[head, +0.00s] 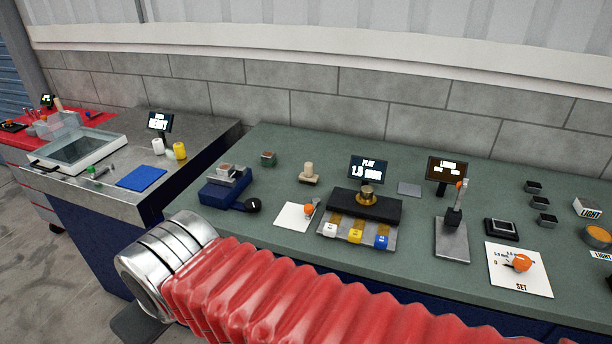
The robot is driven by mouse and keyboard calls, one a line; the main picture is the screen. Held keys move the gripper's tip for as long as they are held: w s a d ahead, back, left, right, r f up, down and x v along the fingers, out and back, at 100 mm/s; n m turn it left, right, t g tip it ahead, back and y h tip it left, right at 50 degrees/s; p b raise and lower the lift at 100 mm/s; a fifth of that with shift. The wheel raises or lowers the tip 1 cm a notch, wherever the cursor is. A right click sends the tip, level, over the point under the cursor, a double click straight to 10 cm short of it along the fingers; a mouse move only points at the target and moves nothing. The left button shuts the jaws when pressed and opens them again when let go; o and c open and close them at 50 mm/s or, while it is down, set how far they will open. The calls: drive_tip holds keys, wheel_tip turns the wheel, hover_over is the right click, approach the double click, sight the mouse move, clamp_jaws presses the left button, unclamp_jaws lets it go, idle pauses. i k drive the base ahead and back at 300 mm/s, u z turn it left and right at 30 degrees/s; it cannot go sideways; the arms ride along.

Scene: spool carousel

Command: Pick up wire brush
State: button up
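I cannot pick out a wire brush with certainty. A small tool with a green part (84,171) lies on the steel-topped bench at the left, left of a blue pad (142,178); it is too small to identify. A beige peg-like thing (309,172) stands upright on the green bench and is also unclear. My arm, with a red bellows and a silver metal end, crosses the bottom of the head view. My gripper does not show, and the arm hides part of the green bench's front edge.
A glass-topped tray (46,161), white and yellow containers (179,151) and a display (160,122) stand on the left bench. The green bench (284,142) holds a blue fixture (222,189), a black block (349,208), a stand (452,235) and a SET card (505,283).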

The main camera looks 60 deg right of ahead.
sight(307, 177)
drive_tip(key=i, duration=0.95)
